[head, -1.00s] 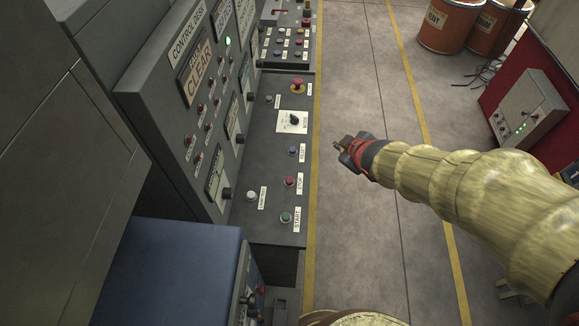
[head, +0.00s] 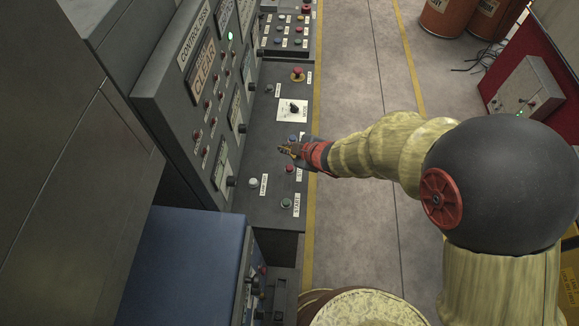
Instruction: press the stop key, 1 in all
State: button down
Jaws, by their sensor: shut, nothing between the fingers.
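The stop key is a red push button (head: 289,169) on the sloping grey console; its label beside it is partly hidden by my gripper. My gripper (head: 283,148) is shut and empty. Its tip shows over the console just above the stop key in the picture, between it and the blue reset button (head: 292,138), which is partly covered. How high the tip is above the panel I cannot tell.
A green start button (head: 286,203) and a white lamp-test button (head: 253,183) sit nearby. Farther up are a rotary switch (head: 292,110) and a red mushroom button (head: 298,74). An upright panel (head: 195,85) bounds the console on the left.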

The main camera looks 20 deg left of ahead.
aim_at(288, 169)
jog(key=shift+f+b, duration=3.9)
jog(key=shift+f, duration=0.45)
jog(key=shift+f+b, duration=0.3)
jog(key=shift+f, duration=0.1)
jog(key=shift+f+b, duration=0.4)
jog(key=shift+f, duration=0.1)
jog(key=shift+r+p, duration=0.95)
jog(key=shift+r, duration=0.05)
notch_tip(288, 169, up, 5)
jog(key=p, duration=0.4)
jog(key=shift+p, duration=0.35)
